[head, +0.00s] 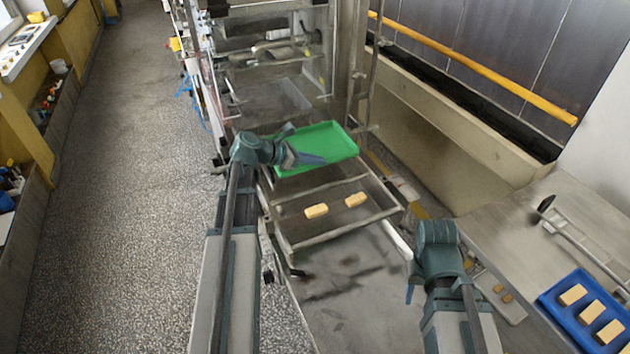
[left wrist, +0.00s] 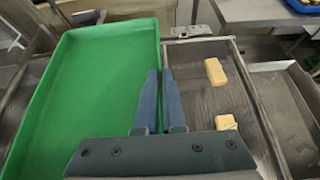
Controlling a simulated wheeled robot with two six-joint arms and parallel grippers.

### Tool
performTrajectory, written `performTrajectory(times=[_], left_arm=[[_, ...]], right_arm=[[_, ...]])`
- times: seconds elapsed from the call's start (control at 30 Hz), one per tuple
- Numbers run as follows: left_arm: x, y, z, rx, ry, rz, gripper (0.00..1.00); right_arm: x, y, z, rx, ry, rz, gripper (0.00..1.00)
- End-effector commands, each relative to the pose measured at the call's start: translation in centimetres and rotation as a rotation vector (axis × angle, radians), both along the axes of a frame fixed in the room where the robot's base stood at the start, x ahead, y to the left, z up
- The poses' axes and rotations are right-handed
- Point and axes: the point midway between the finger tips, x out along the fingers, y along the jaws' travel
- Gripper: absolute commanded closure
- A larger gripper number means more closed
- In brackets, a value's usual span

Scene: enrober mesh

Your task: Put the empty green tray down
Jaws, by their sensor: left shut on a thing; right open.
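The empty green tray (head: 331,150) is held by my left gripper (head: 318,160) above the far part of the metal mesh conveyor (head: 340,225). In the left wrist view the green tray (left wrist: 90,85) fills the left side, and my left gripper (left wrist: 163,85) is shut on its wall. The tray looks slightly tilted in the head view; I cannot tell its exact height. My right gripper (head: 410,292) is at the lower right, apart from the tray; its fingers are mostly hidden by my arm.
Two pale bars (head: 316,211) (head: 355,200) lie on the mesh near the tray. A blue tray (head: 552,306) with several bars stands on the bench (head: 520,235) at right. A yellow rail (head: 480,70) runs along the back wall. The speckled floor at left is clear.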

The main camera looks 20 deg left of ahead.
Motion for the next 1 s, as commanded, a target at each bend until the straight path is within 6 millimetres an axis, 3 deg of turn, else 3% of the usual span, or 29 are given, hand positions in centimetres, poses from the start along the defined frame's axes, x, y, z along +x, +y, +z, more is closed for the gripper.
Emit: performTrajectory(times=[0.03,0.13,0.43,0.77,1.0], left_arm=[[0.0,0.0,-1.7,-0.001,-0.001,0.0,1.0],[0.0,0.0,-3.0,-0.001,-0.001,0.0,1.0],[0.0,0.0,-3.5,-0.001,-0.001,0.0,1.0],[0.0,0.0,-7.1,-0.001,-0.001,0.0,1.0],[0.0,0.0,-6.8,-0.001,-0.001,0.0,1.0]], right_arm=[[0.0,0.0,-1.7,0.0,0.0,0.0,0.5],[0.0,0.0,-3.0,0.0,0.0,0.0,0.5],[0.0,0.0,-3.5,0.0,0.0,0.0,0.5],[0.0,0.0,-7.1,0.0,0.0,0.0,0.5],[0.0,0.0,-6.9,0.0,0.0,0.0,0.5]])
